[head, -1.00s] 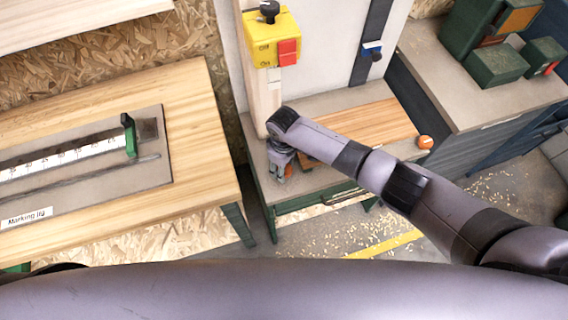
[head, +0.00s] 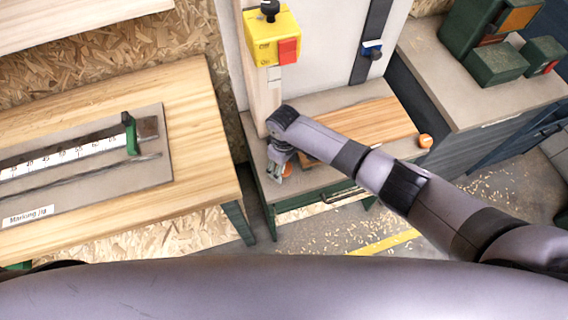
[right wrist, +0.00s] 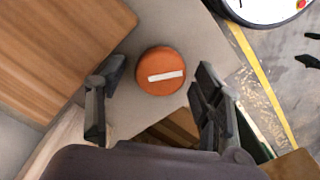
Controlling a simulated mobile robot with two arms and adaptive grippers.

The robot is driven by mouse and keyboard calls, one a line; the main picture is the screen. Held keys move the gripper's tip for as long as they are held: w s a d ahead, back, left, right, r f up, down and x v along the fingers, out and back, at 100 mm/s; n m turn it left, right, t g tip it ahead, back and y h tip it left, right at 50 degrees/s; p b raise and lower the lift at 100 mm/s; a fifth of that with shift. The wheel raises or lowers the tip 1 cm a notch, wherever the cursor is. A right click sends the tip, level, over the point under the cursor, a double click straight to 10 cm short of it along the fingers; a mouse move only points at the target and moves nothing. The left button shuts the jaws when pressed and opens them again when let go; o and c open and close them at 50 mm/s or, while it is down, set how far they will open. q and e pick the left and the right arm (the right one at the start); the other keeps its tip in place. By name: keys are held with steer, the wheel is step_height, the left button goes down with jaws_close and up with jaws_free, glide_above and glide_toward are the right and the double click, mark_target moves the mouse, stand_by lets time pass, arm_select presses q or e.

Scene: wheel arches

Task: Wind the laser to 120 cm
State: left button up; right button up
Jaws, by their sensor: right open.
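A round orange knob with a white bar across its top (right wrist: 161,71) sits on a grey surface in the right wrist view. My right gripper (right wrist: 158,80) is open, with one finger on each side of the knob and gaps visible between. In the head view the gripper (head: 280,168) points down at the front left of the grey bench, and a bit of orange (head: 288,169) shows beside its fingers. I cannot identify the laser or read any height. My left gripper is out of view.
Another orange knob (head: 425,141) is at the bench's right end. A wooden board (head: 365,130) lies between. The marking jig (head: 90,190) is on the left table.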

steer(key=shift+r, duration=0.15)
step_height(320, 180, up, 12)
stand_by(0.6)
steer(key=shift+f, duration=0.2)
